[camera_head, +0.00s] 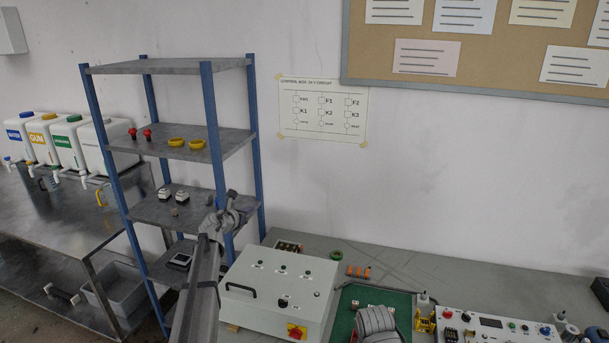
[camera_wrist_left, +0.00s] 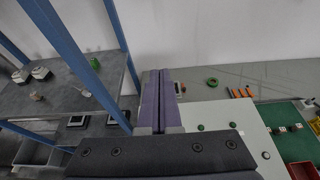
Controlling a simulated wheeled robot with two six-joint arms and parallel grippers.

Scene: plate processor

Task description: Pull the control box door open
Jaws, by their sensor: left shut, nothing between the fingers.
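The control box (camera_head: 275,312) is a light grey box lying on the bench, its door (camera_head: 290,272) facing up and closed. A black bar handle (camera_head: 240,289) runs along the door's left front part. A red and yellow rotary switch (camera_head: 297,331) sits at the front. My left gripper (camera_head: 232,213) is above and behind the box's left side, beside the shelf, apart from the handle. In the left wrist view its fingers (camera_wrist_left: 160,98) are shut with nothing between them; the door (camera_wrist_left: 220,118) shows partly behind it. Grey ridged part of my right arm shows at the bottom; its fingertips are hidden.
A blue-post shelf (camera_head: 180,140) with small parts stands close left of my left gripper. Right of the box are a green mat (camera_head: 350,300) and a white instrument panel (camera_head: 490,325). Orange parts (camera_head: 358,271) and a green ring (camera_head: 336,255) lie behind.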

